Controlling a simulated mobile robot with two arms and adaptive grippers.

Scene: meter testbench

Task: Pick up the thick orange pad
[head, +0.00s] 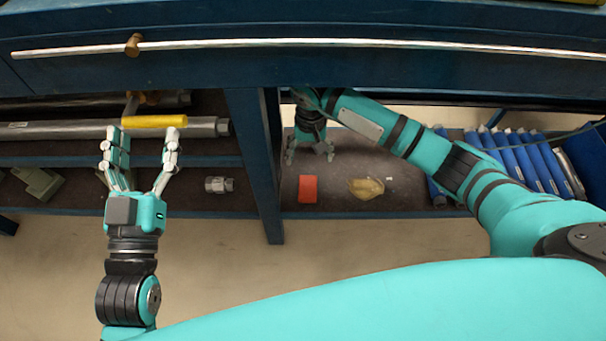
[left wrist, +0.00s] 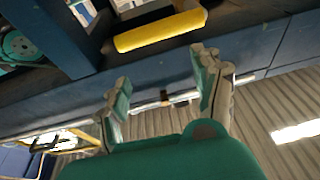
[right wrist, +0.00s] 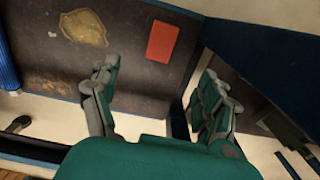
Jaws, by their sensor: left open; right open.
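The orange pad (head: 308,189) is a flat red-orange rectangle lying on the lower shelf, right of the blue upright. It also shows in the right wrist view (right wrist: 163,41), beyond the fingertips. My right gripper (head: 310,158) is open and empty over the same shelf, behind the pad and apart from it. In the right wrist view the open fingers (right wrist: 155,85) have the shelf edge between them. My left gripper (head: 142,140) is open, left of the upright, near a yellow handle (head: 154,122). In the left wrist view the handle (left wrist: 160,32) is beyond the open fingers and appears untouched.
A crumpled tan piece (head: 365,188) lies right of the pad. Blue binder-like items (head: 525,160) stand further right. The blue upright (head: 257,165) divides the shelves. A metal fitting (head: 218,184) lies on the left shelf. A long rail (head: 350,43) crosses the bench front above.

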